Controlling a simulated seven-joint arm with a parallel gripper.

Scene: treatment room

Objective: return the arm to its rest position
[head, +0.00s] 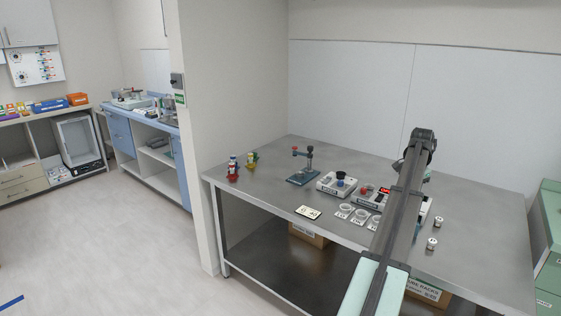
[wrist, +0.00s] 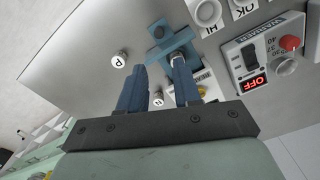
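My gripper (wrist: 158,88) shows in the wrist view as two blue fingers with a clear gap between them, so it is open. A blue cross-shaped piece (wrist: 160,33) lies just beyond the right finger; I cannot tell whether it touches that finger. Nothing shows gripped between the fingers. In the head view my arm (head: 395,215) reaches up from the bottom over the right part of the grey table (head: 270,165).
A warmer (wrist: 262,55) with a red OFF display and white labelled dishes (wrist: 207,12) are close by. Two white jars (head: 437,221) (head: 432,244) stand right of my arm. A blue-based stand (head: 303,177), another device (head: 337,185) and small bottles (head: 233,168) stand further left.

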